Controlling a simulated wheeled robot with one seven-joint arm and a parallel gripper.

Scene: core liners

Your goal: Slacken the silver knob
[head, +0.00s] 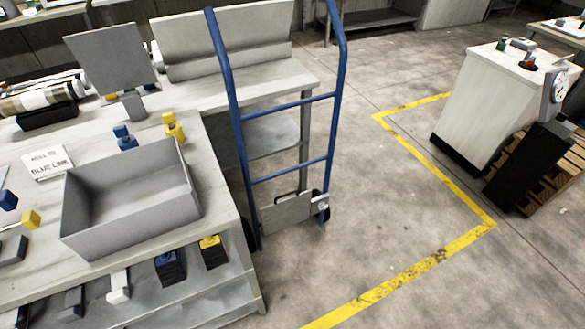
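I cannot pick out a silver knob with certainty. A small pale, shiny part (322,204) shows low on the blue hand truck (287,179), beside its right wheel, but it is too small to tell what it is. The hand truck stands upright at the end of the grey workbench (225,199). My gripper is not in view.
A grey open bin (84,221), which looks empty, sits on the bench among blue and yellow pieces. The floor inside the yellow line (440,184) is clear.

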